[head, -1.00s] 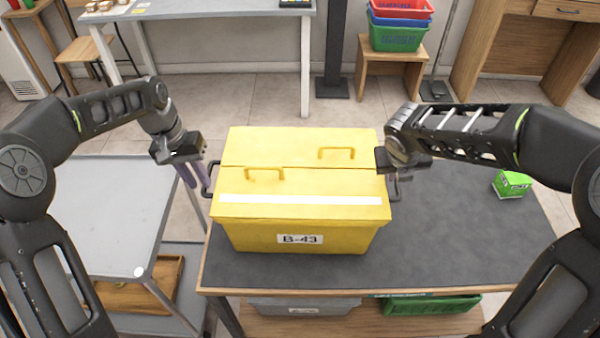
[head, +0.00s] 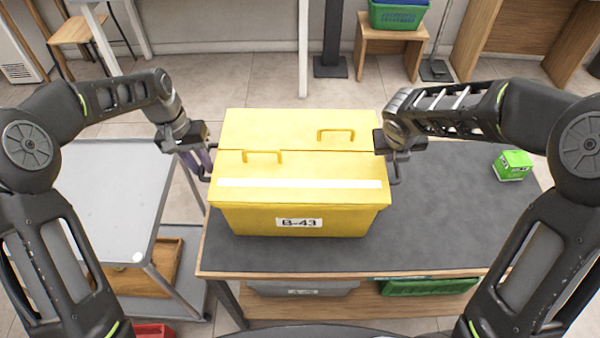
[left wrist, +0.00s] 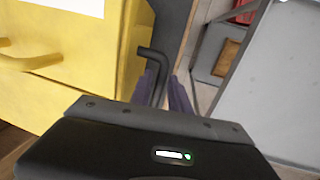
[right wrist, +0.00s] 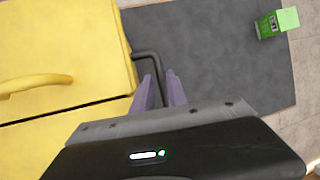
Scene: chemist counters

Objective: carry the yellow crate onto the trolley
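The yellow crate (head: 300,220), lidded and labelled B-43, stands on the dark mat of the counter (head: 450,230). It has a black handle at each end. My left gripper (head: 198,160) is at the left handle; in the left wrist view the handle (left wrist: 152,54) runs between its parted fingers. My right gripper (head: 393,165) is at the right handle; in the right wrist view the handle (right wrist: 148,55) passes between its fingers, which look slightly apart. The trolley (head: 110,195), with a bare grey top, stands left of the counter.
A small green box (head: 512,165) sits on the counter's right side. A grey bin (head: 303,288) and a green bin (head: 428,287) are on the shelf below. A wooden tray (head: 165,270) lies on the trolley's lower shelf. The trolley's top is clear.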

